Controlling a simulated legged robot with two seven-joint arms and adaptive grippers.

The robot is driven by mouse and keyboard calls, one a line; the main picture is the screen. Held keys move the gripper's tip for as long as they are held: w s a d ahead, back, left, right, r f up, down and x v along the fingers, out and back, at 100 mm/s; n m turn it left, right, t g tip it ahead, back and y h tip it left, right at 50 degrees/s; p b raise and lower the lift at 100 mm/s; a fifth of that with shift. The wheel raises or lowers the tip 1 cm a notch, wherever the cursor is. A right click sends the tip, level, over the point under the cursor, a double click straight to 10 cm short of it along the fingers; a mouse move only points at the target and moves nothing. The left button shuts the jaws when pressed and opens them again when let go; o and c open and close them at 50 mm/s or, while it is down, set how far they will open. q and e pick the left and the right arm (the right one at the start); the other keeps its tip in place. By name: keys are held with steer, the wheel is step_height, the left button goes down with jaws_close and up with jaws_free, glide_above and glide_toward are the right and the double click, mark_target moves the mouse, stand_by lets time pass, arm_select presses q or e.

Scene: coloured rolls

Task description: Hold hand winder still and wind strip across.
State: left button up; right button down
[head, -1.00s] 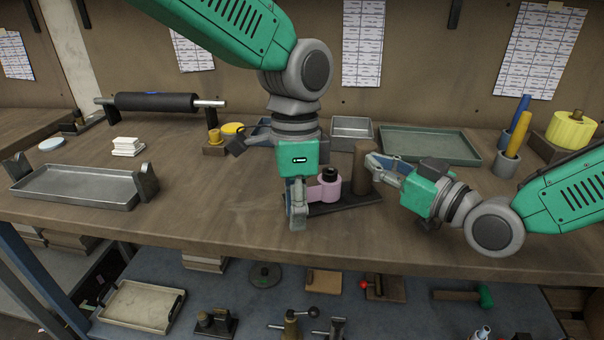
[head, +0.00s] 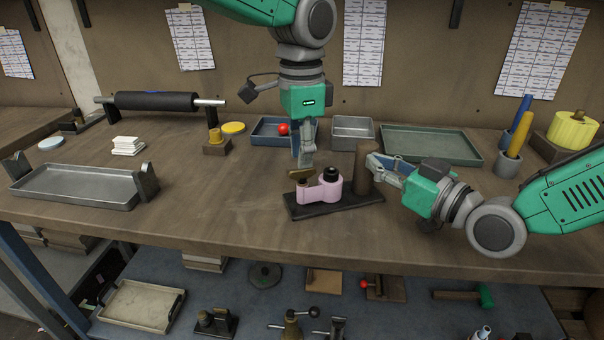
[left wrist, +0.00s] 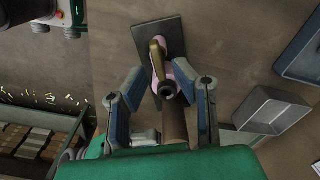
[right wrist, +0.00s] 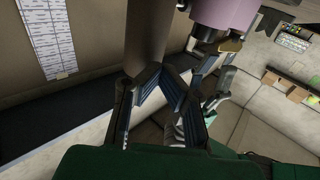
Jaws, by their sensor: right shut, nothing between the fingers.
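The hand winder has a dark base (head: 335,208) on the bench, a brown upright post (head: 362,170) at its right end and a brass crank (head: 300,174) at its left. A pink strip (head: 318,192) spans the left spool and the larger right roll. My left gripper (head: 306,160) points down just above the crank; in the left wrist view its fingers are apart, with the crank (left wrist: 157,58) beyond and between them. My right gripper (head: 373,162) is shut and empty beside the post; the post (right wrist: 146,35) also shows in the right wrist view, close to the fingertips.
A blue tray (head: 262,138) with a red ball, a grey tray (head: 352,142) and a green tray (head: 430,158) stand behind the winder. A metal tray (head: 75,188) lies at the left. The bench left and front of the winder is clear.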

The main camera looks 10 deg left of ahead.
mark_target(302, 175)
arm_select(q)
steer(key=shift+d+f, duration=0.2)
steer(key=shift+f, duration=1.2)
jaws_close()
